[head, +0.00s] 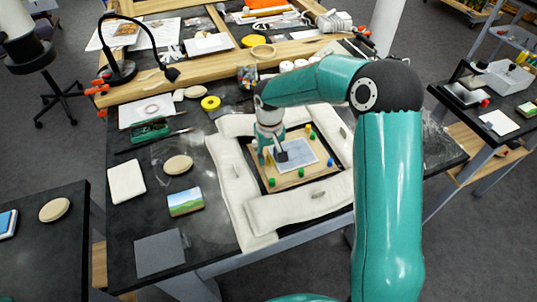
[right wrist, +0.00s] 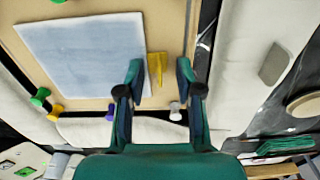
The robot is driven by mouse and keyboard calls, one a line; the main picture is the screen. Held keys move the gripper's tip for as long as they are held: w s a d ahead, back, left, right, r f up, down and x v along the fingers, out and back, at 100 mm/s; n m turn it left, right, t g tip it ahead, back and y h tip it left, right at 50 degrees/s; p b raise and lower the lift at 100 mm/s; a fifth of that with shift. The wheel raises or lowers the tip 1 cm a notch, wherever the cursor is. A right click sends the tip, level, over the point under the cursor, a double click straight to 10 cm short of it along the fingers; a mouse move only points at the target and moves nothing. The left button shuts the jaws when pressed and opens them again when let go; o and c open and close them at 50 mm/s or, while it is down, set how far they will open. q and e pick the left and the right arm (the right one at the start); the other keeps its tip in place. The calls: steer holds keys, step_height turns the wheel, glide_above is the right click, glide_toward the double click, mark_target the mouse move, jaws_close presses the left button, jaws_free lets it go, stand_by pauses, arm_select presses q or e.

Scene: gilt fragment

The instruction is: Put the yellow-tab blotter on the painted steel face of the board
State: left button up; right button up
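The blotter appears to be the pale blue-grey square sheet (head: 300,153) lying flat on the tan board (head: 275,182); the right wrist view shows it larger (right wrist: 80,55). A yellow tab (right wrist: 156,68) shows at the sheet's edge. My right gripper (right wrist: 160,72) is open, with its fingers on either side of the tab and gaps between. In the head view the gripper (head: 270,154) is low over the sheet's left edge. I cannot tell the board's painted steel face apart from its tan surface. My left gripper is not in view.
Small coloured pegs, such as a green one (right wrist: 40,96) and a purple one (right wrist: 110,115), stand around the sheet. White padded cushions (head: 300,207) surround the board. A landscape picture (head: 185,202) and a grey square (head: 160,254) lie on the dark table to the left.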

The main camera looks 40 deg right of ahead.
steer(key=shift+r, duration=0.1)
step_height(320, 180, up, 12)
steer(key=shift+s+f, duration=0.2)
steer(key=shift+s, duration=0.05)
